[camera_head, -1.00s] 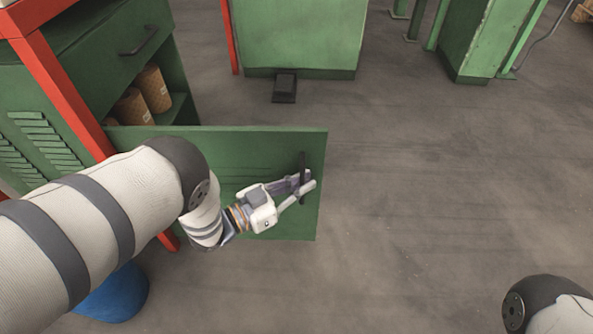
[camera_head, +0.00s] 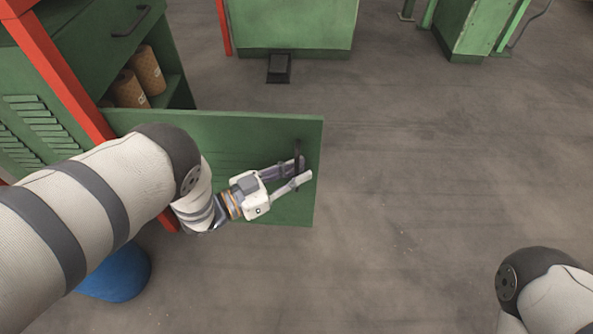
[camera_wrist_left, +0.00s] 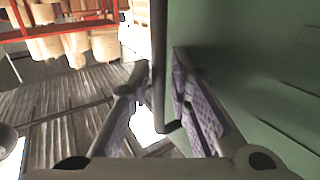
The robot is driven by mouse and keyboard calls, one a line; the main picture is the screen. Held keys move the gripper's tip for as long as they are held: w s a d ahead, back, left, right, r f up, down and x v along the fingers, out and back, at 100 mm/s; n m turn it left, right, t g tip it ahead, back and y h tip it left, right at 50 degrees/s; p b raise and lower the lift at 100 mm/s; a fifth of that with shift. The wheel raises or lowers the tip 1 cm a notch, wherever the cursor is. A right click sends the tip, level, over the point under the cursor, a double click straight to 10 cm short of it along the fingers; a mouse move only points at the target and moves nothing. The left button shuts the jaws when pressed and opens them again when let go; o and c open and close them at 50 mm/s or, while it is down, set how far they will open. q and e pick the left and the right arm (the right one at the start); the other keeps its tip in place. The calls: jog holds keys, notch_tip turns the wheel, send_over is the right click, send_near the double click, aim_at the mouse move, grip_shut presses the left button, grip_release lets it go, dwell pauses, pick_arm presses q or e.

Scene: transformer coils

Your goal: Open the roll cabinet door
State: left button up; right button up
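The green roll cabinet door (camera_head: 250,130) stands swung far out from the cabinet (camera_head: 35,75) in the head view, showing the shelf inside. A dark bar handle (camera_head: 297,155) is near the door's free edge. My left gripper (camera_head: 304,168) is at this handle, with one finger on each side of it. In the left wrist view the handle (camera_wrist_left: 158,60) passes between the two spread fingers (camera_wrist_left: 157,92), with gaps visible beside it. The door panel (camera_wrist_left: 245,60) fills the right of that view. My right gripper is out of view; only part of my right arm shows.
Brown rolls (camera_head: 148,70) stand on the cabinet shelf. A red post (camera_head: 70,85) runs along the cabinet's front edge. A blue round object (camera_head: 118,275) is on the floor below my left arm. Green machines (camera_head: 290,25) stand behind. The floor (camera_head: 430,170) right of the door is clear.

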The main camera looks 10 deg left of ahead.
pick_arm(q)
jog(key=v, duration=1.2)
